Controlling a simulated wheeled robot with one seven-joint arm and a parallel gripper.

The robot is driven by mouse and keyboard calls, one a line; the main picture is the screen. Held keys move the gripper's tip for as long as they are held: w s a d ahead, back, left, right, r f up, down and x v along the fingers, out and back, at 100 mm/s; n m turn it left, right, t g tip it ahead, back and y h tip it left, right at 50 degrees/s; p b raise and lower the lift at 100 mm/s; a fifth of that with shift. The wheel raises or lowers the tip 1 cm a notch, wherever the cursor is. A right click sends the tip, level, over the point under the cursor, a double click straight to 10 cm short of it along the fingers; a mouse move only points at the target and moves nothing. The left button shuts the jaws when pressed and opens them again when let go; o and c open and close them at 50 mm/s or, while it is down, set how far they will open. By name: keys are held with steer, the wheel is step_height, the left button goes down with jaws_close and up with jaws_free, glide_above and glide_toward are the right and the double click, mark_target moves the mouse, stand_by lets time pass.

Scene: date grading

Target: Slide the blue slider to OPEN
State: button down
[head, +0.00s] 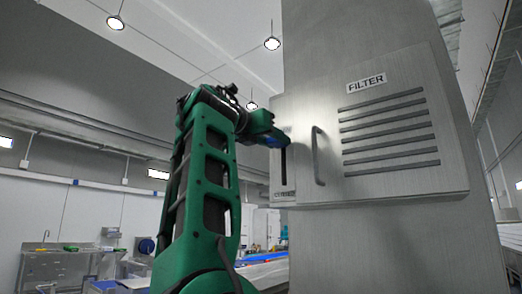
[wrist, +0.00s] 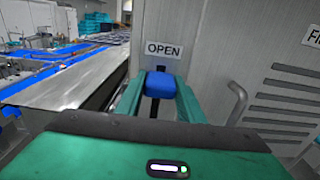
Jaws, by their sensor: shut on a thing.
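The blue slider (wrist: 162,84) is a rounded blue knob on a dark vertical slot (wrist: 155,107) in a steel panel. The white OPEN label (wrist: 163,50) is just above the slider in the wrist view, with a small gap between them. My gripper (wrist: 158,93) is shut on the slider, one green finger on each side. In the head view my gripper (head: 280,140) is at the upper end of the slot (head: 284,168), and the slider is not clear there. A small label (head: 284,194), too small to read surely, sits at the slot's lower end.
A curved handle (head: 318,156) stands out just right of the slot. Further right are louvre slats (head: 390,130) below a FILTER sign (head: 366,83). A conveyor (wrist: 75,80) and worktables lie left of the cabinet.

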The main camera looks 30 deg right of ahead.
steer(key=shift+r, duration=0.3)
steer(key=c, duration=1.5)
jaws_free()
steer(key=shift+w, duration=0.1)
steer(key=shift+a+f, duration=0.1)
steer(key=v, duration=1)
steer(key=shift+a+f, duration=0.15)
steer(key=shift+a, duration=0.2)
